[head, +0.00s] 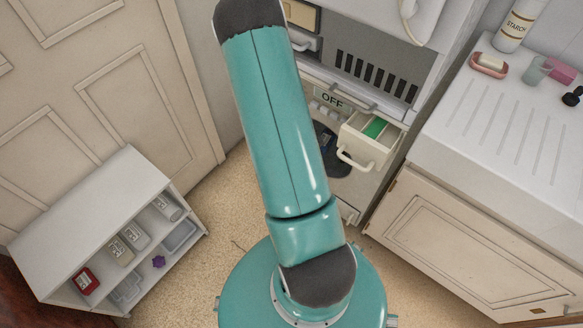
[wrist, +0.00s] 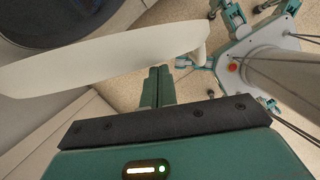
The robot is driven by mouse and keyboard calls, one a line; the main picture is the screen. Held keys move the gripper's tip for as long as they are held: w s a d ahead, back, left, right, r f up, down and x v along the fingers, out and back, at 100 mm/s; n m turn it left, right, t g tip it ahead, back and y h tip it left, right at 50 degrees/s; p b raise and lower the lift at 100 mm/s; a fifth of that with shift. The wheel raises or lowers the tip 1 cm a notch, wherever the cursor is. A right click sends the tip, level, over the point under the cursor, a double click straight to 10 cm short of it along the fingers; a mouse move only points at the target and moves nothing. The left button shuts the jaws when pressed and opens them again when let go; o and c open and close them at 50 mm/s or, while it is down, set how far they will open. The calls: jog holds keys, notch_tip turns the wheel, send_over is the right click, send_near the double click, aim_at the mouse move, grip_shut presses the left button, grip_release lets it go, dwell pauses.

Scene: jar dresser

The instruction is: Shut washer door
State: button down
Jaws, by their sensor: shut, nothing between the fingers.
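The washer (head: 361,187) stands behind my arm in the head view, which hides much of its front. A dark round part (head: 330,150) shows beside my arm, below the OFF panel. In the wrist view a large dark round opening or window (wrist: 70,18) fills the top left. A pale curved panel (wrist: 110,62), which looks like the washer door seen nearly edge-on, stands out below it, apart from the washer front at its right end. My gripper (wrist: 158,72) is shut and empty, its fingertips close to the panel's lower edge; I cannot tell whether they touch. The head view hides the gripper.
A small drawer (head: 365,143) with green inside is pulled out of the washer's upper front. A white counter (head: 500,130) stands right, a low open shelf (head: 90,215) with packets left. My base and legs show in the wrist view.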

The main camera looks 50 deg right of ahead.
jog(key=shift+s+d+n, duration=0.4)
jog(key=shift+s+d, duration=0.35)
jog(key=shift+d, duration=0.3)
jog(key=shift+a, duration=0.1)
